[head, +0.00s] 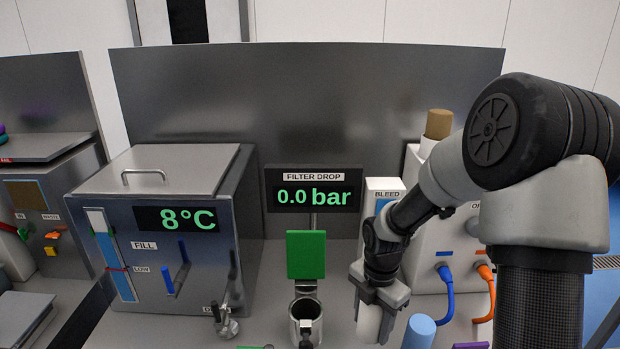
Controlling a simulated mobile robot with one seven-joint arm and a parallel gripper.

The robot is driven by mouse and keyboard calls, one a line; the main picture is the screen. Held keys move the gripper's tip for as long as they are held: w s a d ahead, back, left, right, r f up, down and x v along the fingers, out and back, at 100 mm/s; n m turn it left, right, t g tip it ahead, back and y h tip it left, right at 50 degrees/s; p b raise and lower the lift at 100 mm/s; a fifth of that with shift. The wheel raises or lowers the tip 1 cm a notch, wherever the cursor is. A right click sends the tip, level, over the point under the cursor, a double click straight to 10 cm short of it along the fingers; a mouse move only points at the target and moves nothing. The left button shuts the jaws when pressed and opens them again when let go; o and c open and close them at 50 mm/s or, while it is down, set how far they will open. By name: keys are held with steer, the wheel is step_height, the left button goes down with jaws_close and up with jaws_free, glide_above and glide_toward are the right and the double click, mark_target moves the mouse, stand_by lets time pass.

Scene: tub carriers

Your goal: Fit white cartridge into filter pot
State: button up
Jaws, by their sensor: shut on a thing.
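My gripper (377,302) is shut on a white cartridge (369,323), which hangs upright below the jaws. An open dark-mouthed metal pot (294,322), likely the filter pot, stands to the left of my gripper. The cartridge is apart from the pot, to its right in the picture. A small fitting covers part of the pot's front. The pot's inside is too dark to tell its contents.
A green plate (306,255) stands behind the pot, below a display (314,190) reading 0.0 bar. A blue cylinder (419,332) stands right of the cartridge. A steel tank (160,215) showing 8°C is at left. Blue and orange hoses (446,285) are at right.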

mark_target(376, 306)
steer(key=shift+r+m, duration=0.55)
steer(key=shift+m, duration=0.55)
steer(key=r+m+p, duration=0.1)
steer(key=m, duration=0.4)
steer(key=r+m+p, duration=0.1)
steer(key=r+m, duration=0.1)
steer(key=m, duration=0.3)
steer(key=r+m+p, duration=0.1)
steer(key=r+m, duration=0.1)
steer(key=m, duration=0.3)
steer(key=shift+s, duration=0.35)
steer(key=m, duration=0.2)
steer(key=r+m+p, duration=0.1)
steer(key=m, duration=0.2)
steer(key=r+m, duration=0.1)
steer(key=m, duration=0.2)
steer(key=shift+s+r+p, duration=0.1)
steer(key=shift+s+p, duration=0.1)
steer(key=shift+p, duration=0.1)
